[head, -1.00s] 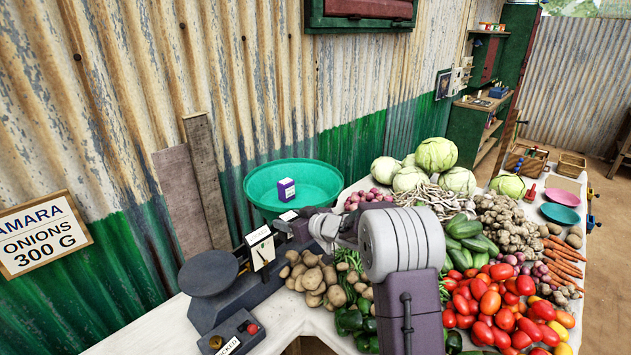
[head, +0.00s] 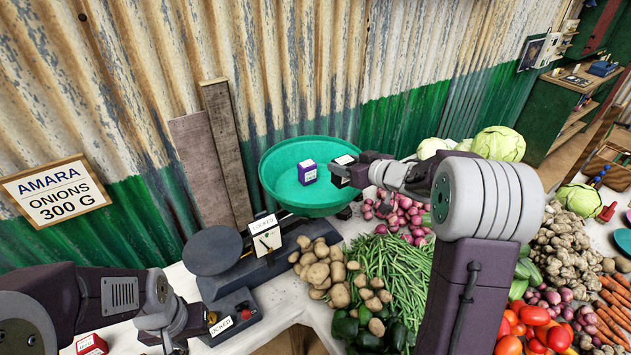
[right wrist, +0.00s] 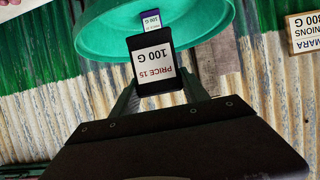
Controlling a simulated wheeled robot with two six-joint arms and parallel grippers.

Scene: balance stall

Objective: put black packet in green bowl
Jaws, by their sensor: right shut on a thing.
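The green bowl (head: 310,208) stands by the corrugated wall in the head view, with a small purple-and-white packet (head: 307,172) inside it. My right gripper (head: 346,172) is shut on the black packet (right wrist: 152,87), whose white label reads PRICE 15, 100 G. In the head view the packet is partly hidden by the gripper, at the bowl's right side. In the right wrist view the packet overlaps the bowl (right wrist: 102,42); I cannot tell its height over the rim. My left gripper (head: 176,345) is at the bottom edge, its fingers not clearly visible.
A balance with a dark pan (head: 212,250) and a locked sign (head: 265,234) stands left of the bowl. A red packet (head: 92,345) lies near my left arm. Potatoes (head: 318,265), green beans (head: 392,270) and onions (head: 405,215) crowd the table's right side.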

